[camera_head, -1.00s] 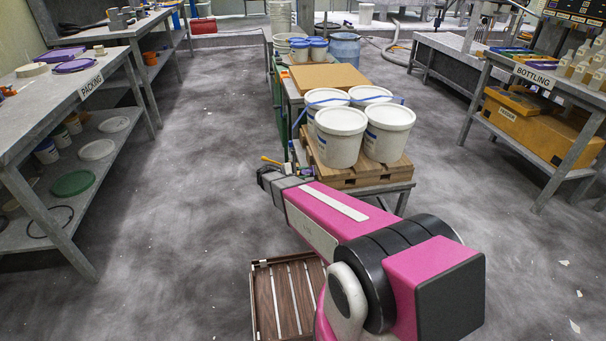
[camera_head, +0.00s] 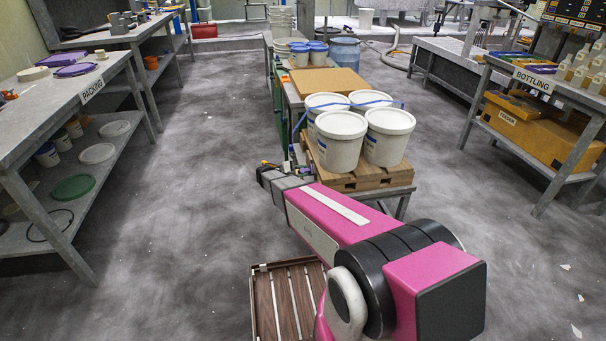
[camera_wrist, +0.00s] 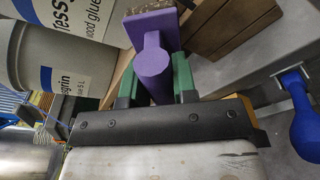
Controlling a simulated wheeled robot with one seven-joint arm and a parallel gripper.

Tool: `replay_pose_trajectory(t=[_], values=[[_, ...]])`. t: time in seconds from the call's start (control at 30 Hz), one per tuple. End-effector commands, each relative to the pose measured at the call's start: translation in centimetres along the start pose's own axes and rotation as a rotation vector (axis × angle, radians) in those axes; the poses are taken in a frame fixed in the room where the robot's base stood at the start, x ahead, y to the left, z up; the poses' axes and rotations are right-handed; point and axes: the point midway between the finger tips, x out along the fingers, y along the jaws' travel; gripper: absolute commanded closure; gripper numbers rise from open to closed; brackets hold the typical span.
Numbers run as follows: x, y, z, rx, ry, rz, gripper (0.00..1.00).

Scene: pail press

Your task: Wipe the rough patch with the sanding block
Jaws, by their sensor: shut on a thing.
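In the wrist view my gripper (camera_wrist: 156,84) has green fingers closed on the handle of a purple tool (camera_wrist: 152,60), which I take to be the sanding block. A rough brownish strip (camera_wrist: 152,22) shows at its far end; I cannot tell whether it touches anything. No rough patch can be made out for certain in either view. In the head view my arm reaches toward the near left corner of the cart, and the gripper's fingers and the block are hidden or too small to tell.
White lidded pails (camera_head: 340,140) stand on a wooden pallet (camera_head: 368,180) on the cart, close to the gripper; printed pails (camera_wrist: 60,62) show at left in the wrist view. A brown wooden block (camera_wrist: 225,22) and a blue rounded handle (camera_wrist: 303,128) lie to the right. Floor (camera_head: 180,200) is clear on the left.

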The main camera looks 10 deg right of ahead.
Motion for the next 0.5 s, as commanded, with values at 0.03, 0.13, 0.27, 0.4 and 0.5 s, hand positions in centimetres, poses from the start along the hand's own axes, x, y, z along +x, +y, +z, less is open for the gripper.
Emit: replay_pose_trajectory(t=[0.03,0.13,0.27,0.4,0.5], values=[[0.1,0.2,-0.3,0.000,0.000,0.000,0.93],[0.2,0.7,-0.9,0.001,0.000,0.000,0.93],[0.4,1.4,-1.6,0.001,0.000,0.000,0.93],[0.6,2.2,-2.3,0.001,0.000,0.000,0.93],[0.7,2.5,-2.6,0.000,0.000,0.000,0.93]])
